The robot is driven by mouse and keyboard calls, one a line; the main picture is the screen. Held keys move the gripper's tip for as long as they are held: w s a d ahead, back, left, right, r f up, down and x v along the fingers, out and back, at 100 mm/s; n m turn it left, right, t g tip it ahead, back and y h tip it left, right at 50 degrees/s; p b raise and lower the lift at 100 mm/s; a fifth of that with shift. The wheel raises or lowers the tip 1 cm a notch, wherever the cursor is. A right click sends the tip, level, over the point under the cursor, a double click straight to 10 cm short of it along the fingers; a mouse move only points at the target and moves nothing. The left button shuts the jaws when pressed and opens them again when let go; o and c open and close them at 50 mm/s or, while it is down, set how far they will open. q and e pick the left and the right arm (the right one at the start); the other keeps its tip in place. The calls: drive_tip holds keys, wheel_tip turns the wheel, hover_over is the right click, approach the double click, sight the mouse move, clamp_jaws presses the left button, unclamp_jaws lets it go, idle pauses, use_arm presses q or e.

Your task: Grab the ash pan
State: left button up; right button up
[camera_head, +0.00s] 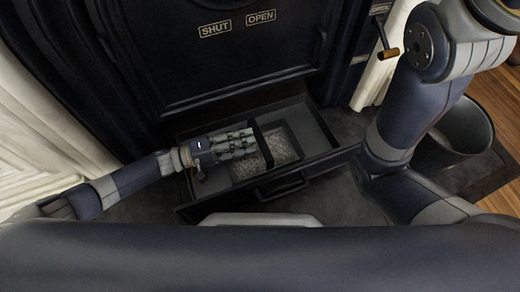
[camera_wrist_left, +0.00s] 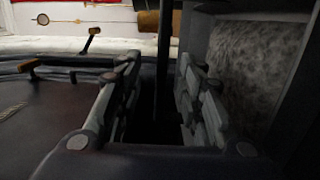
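The ash pan (camera_head: 297,142), a dark rectangular pan with grey speckled ash in it, sits inside the pulled-out stove drawer (camera_head: 325,157). A thin black handle bar (camera_head: 259,140) arches across the pan. My left gripper (camera_head: 252,143) reaches in from the left over the drawer, at the handle. In the left wrist view the gripper (camera_wrist_left: 160,100) has its fingers apart, with the dark upright bar (camera_wrist_left: 164,50) between them and gaps on both sides. The ash-filled pan shows right of the fingers. The right gripper is out of view; only my right arm shows.
The dark stove front (camera_head: 220,60), marked SHUT and OPEN, stands behind the drawer. A lever with a wooden knob (camera_head: 388,54) sticks out at its right. A dark bucket (camera_head: 468,125) stands on the right, partly behind my right arm. White carved marble (camera_head: 45,145) borders the left.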

sight(260, 138)
use_arm(q)
drive_tip(key=b+x, duration=0.2)
drive_tip(key=x, duration=0.2)
drive_tip(key=shift+f, duration=0.15)
drive_tip(key=shift+d, duration=0.4)
clamp_jaws()
drive_tip(key=shift+r, duration=0.35)
